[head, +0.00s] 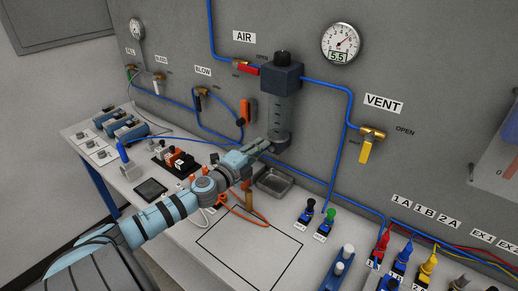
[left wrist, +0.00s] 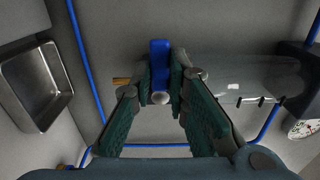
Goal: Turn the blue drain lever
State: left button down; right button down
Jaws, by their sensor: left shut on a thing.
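My left gripper (head: 262,146) reaches in from the left and is just below the dark filter unit (head: 281,95) on the wall panel. In the left wrist view, the fingers of my left gripper (left wrist: 162,80) are closed on both sides of the blue drain lever (left wrist: 159,58). A brass stub (left wrist: 121,81) sticks out beside the lever, and a round grey end shows at the lever's near end. The filter's clear bowl (left wrist: 250,80) lies to the right there. In the head view the lever is hidden by the gripper. My right gripper is not in view.
A metal tray (head: 274,182) sits below the gripper on the bench. Blue tubing (head: 345,130) runs along the panel to the right. The yellow VENT lever (head: 364,151) and red AIR lever (head: 246,69) are nearby. The outlined bench area (head: 250,250) is mostly clear.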

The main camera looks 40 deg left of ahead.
pick_arm(q)
jog(key=c, duration=1.6)
grip_release()
jog(key=shift+o, duration=0.2)
jog(key=shift+s, duration=0.1)
jog(key=s+d, duration=0.1)
jog(key=s, duration=0.6)
jog(key=shift+s, duration=0.4)
jog(key=shift+a, duration=0.1)
